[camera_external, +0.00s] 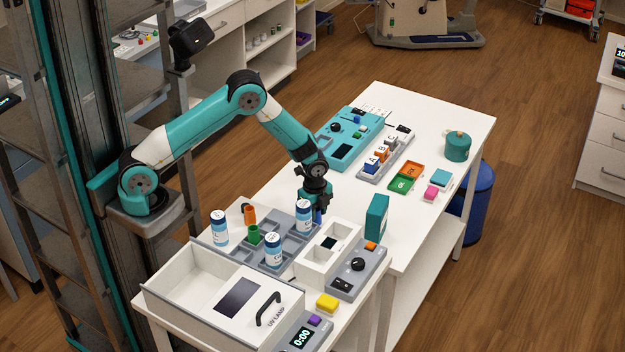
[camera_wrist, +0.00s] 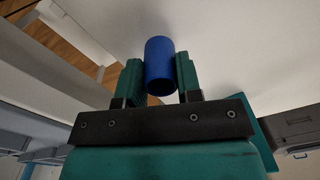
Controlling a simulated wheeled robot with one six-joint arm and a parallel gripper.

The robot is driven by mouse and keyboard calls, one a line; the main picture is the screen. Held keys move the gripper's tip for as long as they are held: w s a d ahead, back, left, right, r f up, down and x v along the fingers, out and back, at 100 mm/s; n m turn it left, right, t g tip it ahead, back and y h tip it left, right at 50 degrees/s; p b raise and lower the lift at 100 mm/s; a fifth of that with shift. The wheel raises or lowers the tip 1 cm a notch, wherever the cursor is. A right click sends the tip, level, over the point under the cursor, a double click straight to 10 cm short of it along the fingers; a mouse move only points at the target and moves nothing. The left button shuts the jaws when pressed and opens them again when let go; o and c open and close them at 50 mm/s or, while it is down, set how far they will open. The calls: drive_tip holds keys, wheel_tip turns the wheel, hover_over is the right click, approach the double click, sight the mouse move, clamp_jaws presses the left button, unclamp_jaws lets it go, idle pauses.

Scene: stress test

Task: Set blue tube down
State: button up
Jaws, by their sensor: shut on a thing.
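The blue tube (camera_wrist: 160,62) stands between the two teal fingers of my gripper (camera_wrist: 160,76) in the wrist view, which are shut on it. In the external view, my gripper (camera_external: 317,203) points down near the back right edge of the grey compartment tray (camera_external: 232,250). A small part of the blue tube (camera_external: 318,216) shows below my gripper there, right of a white-and-blue bottle. I cannot tell whether the tube's lower end touches the surface.
White-and-blue bottles (camera_external: 219,232) stand in and around the tray, one (camera_external: 303,220) close to my gripper. A white block with openings (camera_external: 318,266) and a teal box (camera_external: 377,217) stand to the right. A white lamp box (camera_external: 205,300) is in front.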

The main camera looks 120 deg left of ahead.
drive_tip(key=o, duration=0.9)
drive_tip(key=shift+f, duration=0.1)
wheel_tip(320, 180, up, 12)
drive_tip(key=r+b, duration=0.1)
drive_tip(key=b, duration=0.1)
drive_tip(key=s+d+r+n+y, duration=0.1)
drive_tip(key=s+d+r+n, duration=0.15)
drive_tip(key=d+r, duration=0.45)
drive_tip(key=s+d+r+n+y, duration=0.1)
drive_tip(key=s+d+r+n, duration=0.1)
drive_tip(key=s+d, duration=0.2)
drive_tip(key=s+d+r+n+y, duration=0.1)
drive_tip(key=s+d+n, duration=0.2)
drive_tip(key=s+d, duration=0.2)
drive_tip(key=s+d+r+n, duration=0.2)
drive_tip(key=s+d+n, duration=0.1)
drive_tip(key=s+d, duration=0.1)
drive_tip(key=shift+s+d+r+n+y, duration=0.25)
drive_tip(key=shift+s+d+r+y, duration=0.05)
drive_tip(key=shift+d+y, duration=0.15)
